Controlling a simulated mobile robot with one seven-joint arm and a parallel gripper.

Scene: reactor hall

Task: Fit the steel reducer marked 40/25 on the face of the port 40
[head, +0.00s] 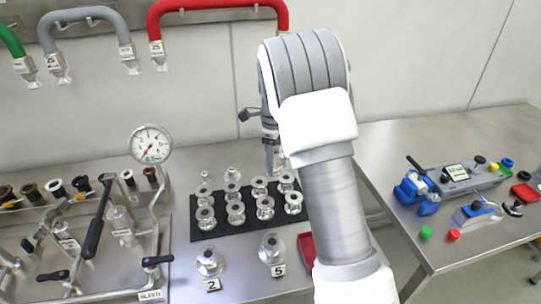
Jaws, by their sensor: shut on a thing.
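My gripper (272,150) hangs over the back right of a black mat (202,229), partly hidden behind my arm. It is shut on a small steel fitting, mostly hidden; I cannot read any mark on it. Several steel reducers (236,212) stand in rows on the mat, their marks too small to read. Two larger steel fittings stand in front of the mat, one by a tag "2" (210,261) and one by a tag "5" (272,248). Pipe ports (55,188) line the rig at left; I cannot tell which is port 40.
The pipe rig (160,225) at left carries a round gauge (150,143), valve handles and a "BLEED" tag. A red tray (307,247) is partly behind my arm. Grey (90,14) and red (215,4) hoses hang on the wall. A second bench holds a blue vise (417,195) and small parts.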

